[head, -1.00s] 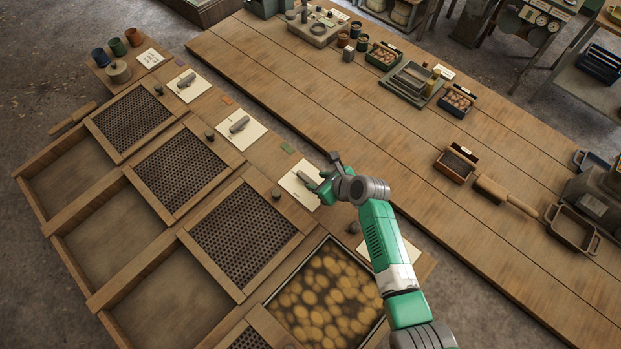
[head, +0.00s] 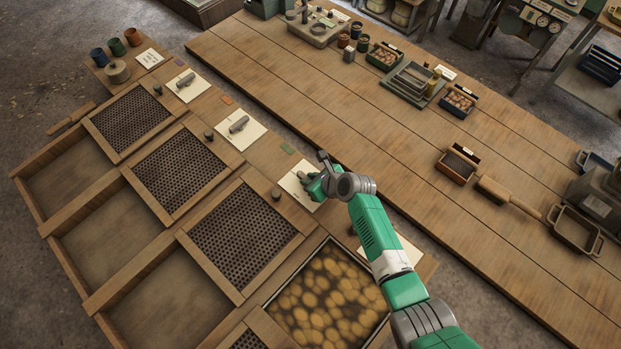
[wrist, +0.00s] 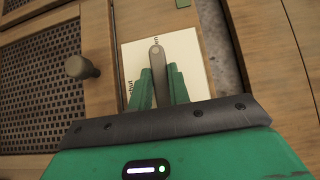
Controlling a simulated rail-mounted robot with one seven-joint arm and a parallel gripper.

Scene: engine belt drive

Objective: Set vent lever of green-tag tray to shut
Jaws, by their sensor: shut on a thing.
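The grey vent lever (wrist: 157,62) stands on a cream card (wrist: 190,48) in the wrist view. Its free end points up the picture, beside a partly covered label ending in "en"; a "shut" label is at the card's left. A green tag (wrist: 182,3) lies just beyond the card; it also shows in the head view (head: 287,149). My gripper (wrist: 161,78) has its two green fingers on either side of the lever, shut on it. In the head view my gripper (head: 314,186) covers most of the lever above the card (head: 290,184).
A dark knob (wrist: 80,67) stands left of the card, by a perforated tray (wrist: 40,75). Other cards with levers (head: 239,124) lie farther up the left bench. A tray of round yellowish items (head: 325,300) lies below my arm. The long table (head: 400,130) lies to the right.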

